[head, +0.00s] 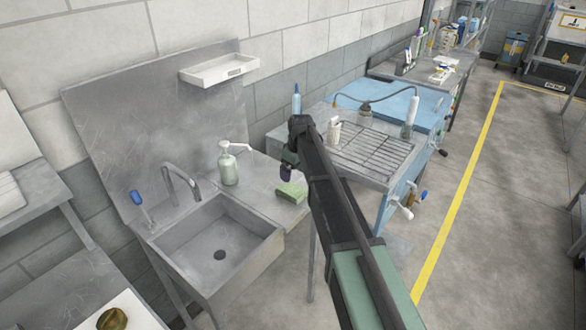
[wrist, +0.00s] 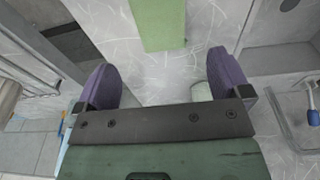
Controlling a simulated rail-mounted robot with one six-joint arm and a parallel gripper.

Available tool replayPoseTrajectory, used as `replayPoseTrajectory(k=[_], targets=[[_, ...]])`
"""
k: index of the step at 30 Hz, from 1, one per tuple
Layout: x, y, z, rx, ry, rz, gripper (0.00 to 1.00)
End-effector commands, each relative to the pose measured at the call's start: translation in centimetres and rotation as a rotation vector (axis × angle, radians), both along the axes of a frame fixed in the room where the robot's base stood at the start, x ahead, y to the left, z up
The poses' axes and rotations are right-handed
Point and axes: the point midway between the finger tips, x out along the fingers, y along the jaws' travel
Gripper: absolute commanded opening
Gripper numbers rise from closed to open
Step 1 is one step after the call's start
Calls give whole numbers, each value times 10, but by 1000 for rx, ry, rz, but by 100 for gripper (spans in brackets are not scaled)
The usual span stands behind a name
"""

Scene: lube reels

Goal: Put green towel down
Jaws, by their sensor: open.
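The green towel (head: 291,193) lies as a small folded block on the metal counter to the right of the sink. It also shows at the top of the wrist view (wrist: 158,24), flat on the scratched metal surface. My gripper (wrist: 168,80) is open, with its two purple fingers spread apart and nothing between them. The towel lies beyond the fingertips, apart from them. In the head view my gripper (head: 287,170) is just above and behind the towel, partly hidden by my arm.
The sink basin (head: 218,245) is left of the towel. A soap pump bottle (head: 228,166) stands behind it on the counter. A wire rack (head: 373,151) and a white bottle (head: 334,131) are to the right. A wall shelf (head: 219,70) hangs above.

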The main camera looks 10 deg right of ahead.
Motion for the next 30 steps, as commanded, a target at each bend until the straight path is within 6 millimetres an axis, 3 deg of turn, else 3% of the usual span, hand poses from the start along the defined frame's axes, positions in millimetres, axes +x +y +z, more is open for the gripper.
replayPoseTrajectory(k=[1,2,7,9,11,14,15,18,21,23,30], targets=[[-1,-1,19,0,0,0,95],[-2,-1,21,0,0,0,95],[-3,-2,21,0,0,-1,95],[-22,-1,20,0,7,-29,95],[-61,2,20,-2,20,-92,95],[-161,6,19,-10,57,-280,95],[-203,7,19,-16,70,-365,95],[-288,8,19,-30,100,-556,95],[-331,8,19,-41,114,-674,95],[-338,7,19,-44,117,-703,95],[-334,7,19,-44,118,-709,95]])
